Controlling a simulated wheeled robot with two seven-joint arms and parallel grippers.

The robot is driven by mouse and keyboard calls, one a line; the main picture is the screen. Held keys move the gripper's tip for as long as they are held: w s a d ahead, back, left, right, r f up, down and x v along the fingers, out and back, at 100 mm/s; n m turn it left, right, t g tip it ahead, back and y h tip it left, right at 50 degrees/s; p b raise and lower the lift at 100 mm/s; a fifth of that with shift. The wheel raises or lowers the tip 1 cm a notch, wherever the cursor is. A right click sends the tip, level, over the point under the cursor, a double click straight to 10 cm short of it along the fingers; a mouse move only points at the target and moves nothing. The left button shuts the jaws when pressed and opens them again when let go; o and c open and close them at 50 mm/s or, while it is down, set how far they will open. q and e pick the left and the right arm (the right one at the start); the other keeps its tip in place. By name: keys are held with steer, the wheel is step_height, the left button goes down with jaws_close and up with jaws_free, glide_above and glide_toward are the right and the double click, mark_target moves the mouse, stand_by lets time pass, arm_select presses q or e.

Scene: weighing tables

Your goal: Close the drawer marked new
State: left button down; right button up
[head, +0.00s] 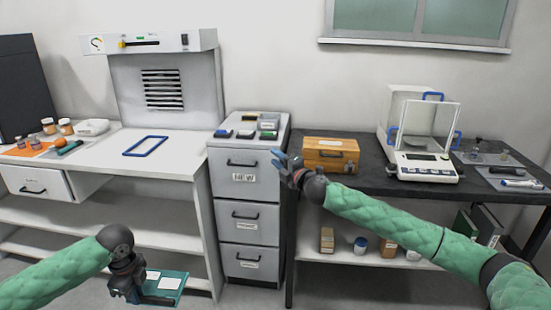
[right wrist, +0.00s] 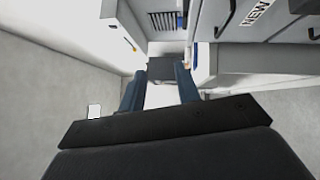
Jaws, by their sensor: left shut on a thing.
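The drawer marked new (head: 260,187) is the top drawer of a grey cabinet (head: 285,215). Its front has a dark handle and a white label, and it seems to stand out slightly from the drawers below; how far I cannot tell. The label also shows sideways in the right wrist view (right wrist: 257,12). My right gripper (head: 280,160) is open and empty, in front of the drawer's upper right edge in the head view; contact is unclear. My left gripper (head: 143,295) is low at the front, shut on a teal board (head: 172,281) with white patches.
Small boxes (head: 268,124) lie on the cabinet top. Left is a white bench (head: 110,160) with a blue frame (head: 146,146). Right is a black table (head: 375,181) with a wooden box (head: 331,154) and a balance (head: 425,166). Two closed-looking drawers (head: 270,224) are below.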

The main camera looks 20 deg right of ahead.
steer(key=v, duration=0.3)
steer(key=shift+s+f, duration=0.1)
steer(key=shift+s, duration=0.1)
stand_by(1.0)
